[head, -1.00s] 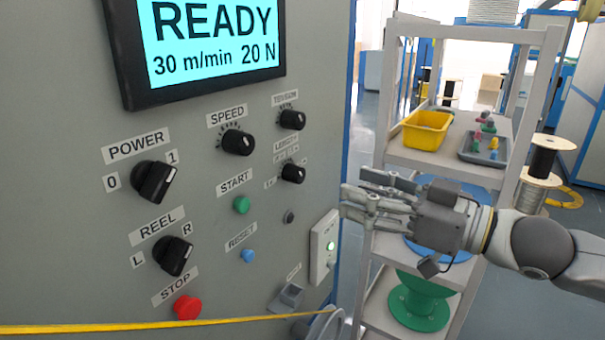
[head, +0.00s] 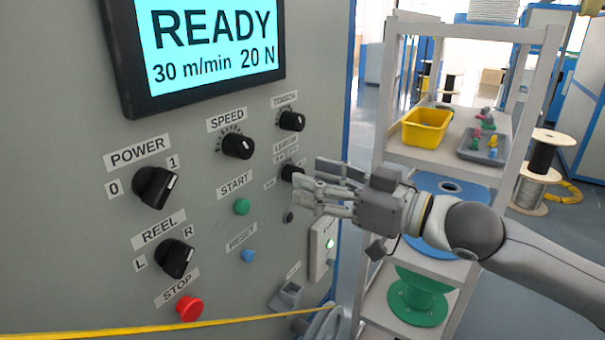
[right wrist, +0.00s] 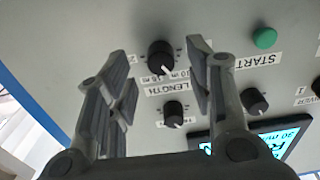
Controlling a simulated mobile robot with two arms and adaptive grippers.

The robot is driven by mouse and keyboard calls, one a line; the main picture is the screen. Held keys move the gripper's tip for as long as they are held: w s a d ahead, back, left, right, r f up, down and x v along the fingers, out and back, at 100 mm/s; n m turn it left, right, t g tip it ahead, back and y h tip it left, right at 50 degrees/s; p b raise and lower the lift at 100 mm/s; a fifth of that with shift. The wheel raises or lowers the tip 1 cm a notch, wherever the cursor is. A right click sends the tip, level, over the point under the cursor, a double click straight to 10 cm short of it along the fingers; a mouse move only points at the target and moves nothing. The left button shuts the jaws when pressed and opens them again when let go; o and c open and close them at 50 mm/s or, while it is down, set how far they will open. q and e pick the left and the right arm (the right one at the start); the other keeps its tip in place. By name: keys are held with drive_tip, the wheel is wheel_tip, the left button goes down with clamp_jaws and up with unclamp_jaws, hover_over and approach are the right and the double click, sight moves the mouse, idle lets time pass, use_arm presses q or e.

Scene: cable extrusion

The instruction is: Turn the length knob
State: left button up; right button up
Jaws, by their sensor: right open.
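The length knob (head: 291,172) is a small black dial with a white pointer mark, on the grey control panel (head: 210,290) under the tension knob (head: 291,121). My right gripper (head: 309,178) is open and empty, in front of the panel beside the length knob, and partly covers it in the head view. In the right wrist view, the length knob (right wrist: 161,57) shows upside down between the two spread fingers, beyond them. I see no finger touching it. My left gripper is not in view.
The speed knob (head: 238,145), green start button (head: 242,207) and blue reset button (head: 248,256) are left of the gripper. A yellow cable (head: 150,327) crosses low in front. A shelf rack (head: 455,178) with a yellow bin (head: 426,129) stands to the right.

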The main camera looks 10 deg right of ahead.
drive_tip(key=shift+p+x, duration=0.3)
drive_tip(key=shift+x, duration=1.3)
drive_tip(key=shift+s, duration=0.1)
drive_tip(key=c, duration=1)
drive_tip(key=shift+c, duration=0.2)
drive_tip(key=shift+d+n+p, duration=0.1)
drive_tip(key=shift+n+p, duration=4)
drive_tip(key=shift+n, duration=1.7)
